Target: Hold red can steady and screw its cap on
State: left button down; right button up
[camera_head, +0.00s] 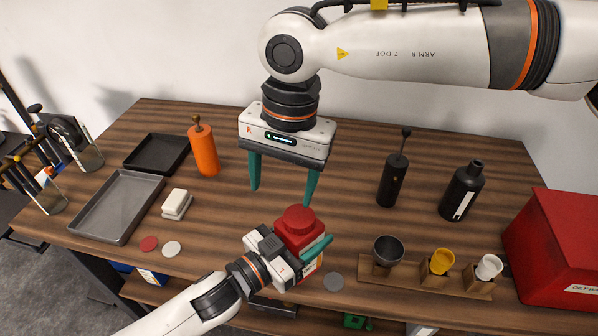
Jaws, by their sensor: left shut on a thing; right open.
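The red can (286,234) stands upright near the front middle of the table. A round red cap (298,218) sits on its top; I cannot tell whether it is screwed tight. My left gripper (303,248) comes in from the lower left and is shut on the can's body. One teal finger shows across the can's front right; the other is hidden. My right gripper (281,198) hangs from above, behind and above the can. Its two teal fingers are spread wide, pointing down, with nothing between them.
A wooden rack (410,274) with a dark, a yellow and a white cup stands right of the can. A red box (560,245) fills the right edge. Loose discs, including a red one (149,243), lie in front. Bottles (393,182) stand behind; a grey tray (117,205) lies left.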

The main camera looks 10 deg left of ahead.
aim_at(299, 216)
jog(key=shift+w+d+r+n+t+h, duration=0.1)
jog(key=shift+w+d+n+t+h, duration=0.1)
jog(key=shift+w+d+n+h, duration=0.25)
jog(key=shift+w+d+n+t+h, duration=0.15)
jog(key=shift+w+d+n+t, duration=0.1)
jog(key=shift+d, duration=0.4)
jog(key=shift+f, duration=4.05)
